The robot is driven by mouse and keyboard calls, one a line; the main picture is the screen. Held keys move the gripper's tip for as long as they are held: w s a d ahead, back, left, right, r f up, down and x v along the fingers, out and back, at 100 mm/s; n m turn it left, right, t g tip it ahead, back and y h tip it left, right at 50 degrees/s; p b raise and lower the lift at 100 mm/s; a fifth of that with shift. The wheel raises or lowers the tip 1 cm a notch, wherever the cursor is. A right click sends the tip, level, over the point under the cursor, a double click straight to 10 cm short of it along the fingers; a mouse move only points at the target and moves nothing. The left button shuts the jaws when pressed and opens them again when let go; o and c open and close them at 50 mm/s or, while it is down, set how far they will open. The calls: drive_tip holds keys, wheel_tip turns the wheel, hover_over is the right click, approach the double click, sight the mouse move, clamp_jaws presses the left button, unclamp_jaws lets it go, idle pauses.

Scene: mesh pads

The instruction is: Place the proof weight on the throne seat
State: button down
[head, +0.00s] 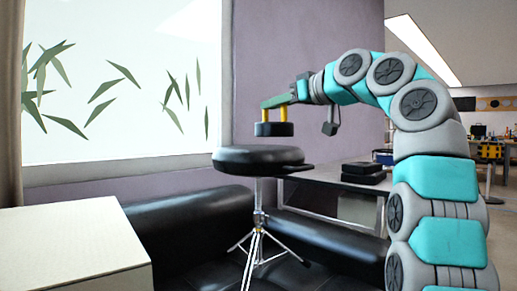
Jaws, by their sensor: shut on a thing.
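The throne seat (240,160) is a round black cushion on a chrome tripod stand in the middle of the head view. My gripper (274,124) points down above its right half. It is shut on a dark disc-like object, which I take to be the proof weight (273,130). The weight hangs level, with a visible gap between it and the seat top. The yellow fingers (283,114) grip it from above. The top of the seat is bare.
A white block (72,245) stands at the front left. Black padded cushions (185,225) surround the stand. A low shelf (335,187) with stacked black items (363,172) stands behind on the right. A window (120,80) with leaf patterns is at the back left.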

drive_tip(key=shift+r, duration=0.25)
drive_tip(key=shift+w+d+f, duration=0.15)
idle(0.4)
